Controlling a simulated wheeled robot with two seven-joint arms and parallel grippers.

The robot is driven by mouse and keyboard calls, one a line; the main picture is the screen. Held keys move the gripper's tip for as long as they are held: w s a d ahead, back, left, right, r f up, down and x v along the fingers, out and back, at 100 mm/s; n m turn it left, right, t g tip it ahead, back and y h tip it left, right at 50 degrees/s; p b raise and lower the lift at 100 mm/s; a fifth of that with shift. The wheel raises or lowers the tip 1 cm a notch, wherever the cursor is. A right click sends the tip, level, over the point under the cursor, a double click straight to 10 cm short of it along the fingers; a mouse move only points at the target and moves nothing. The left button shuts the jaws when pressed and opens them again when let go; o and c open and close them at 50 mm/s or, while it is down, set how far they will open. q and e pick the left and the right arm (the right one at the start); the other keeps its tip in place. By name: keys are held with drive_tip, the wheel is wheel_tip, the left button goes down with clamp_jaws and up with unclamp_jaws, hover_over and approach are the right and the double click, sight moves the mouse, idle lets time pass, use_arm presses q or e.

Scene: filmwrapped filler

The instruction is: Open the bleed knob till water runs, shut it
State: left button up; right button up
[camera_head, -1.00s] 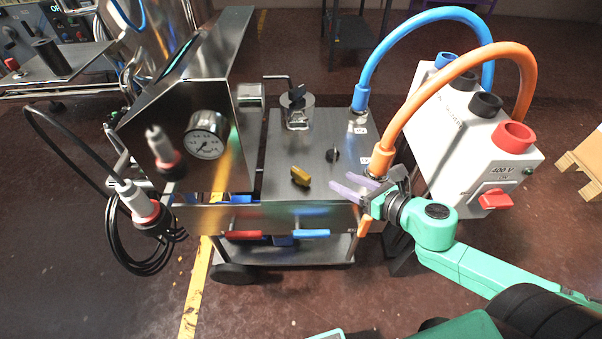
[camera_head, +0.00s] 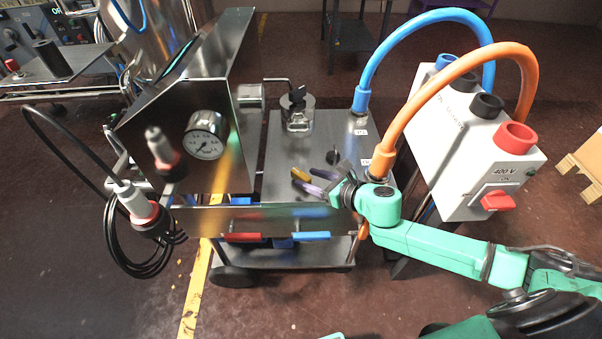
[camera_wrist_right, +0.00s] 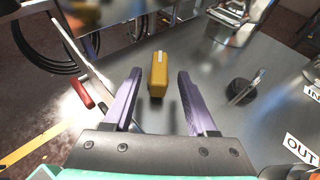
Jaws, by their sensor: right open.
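A yellow knob (camera_head: 299,174) stands on the steel top of the cart, near its front edge. In the right wrist view the yellow knob (camera_wrist_right: 158,75) is between the two purple fingers, with a gap on each side. My right gripper (camera_head: 304,180) is open and empty, reaching in from the right around the knob; its fingers partly hide it in the head view. A black knob (camera_head: 333,157) sits further back and to the right; it also shows in the wrist view (camera_wrist_right: 243,92). Which knob is the bleed knob is not labelled. My left gripper is out of view.
A pressure gauge (camera_head: 206,135) is on the left panel. Blue (camera_head: 371,75) and orange hoses (camera_head: 417,100) arch to a white 400 V box (camera_head: 475,175) at right.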

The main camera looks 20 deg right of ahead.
sight(307, 178)
drive_tip(key=x, duration=0.4)
drive_tip(key=shift+r, duration=0.1)
drive_tip(key=shift+c, duration=0.3)
clamp_jaws()
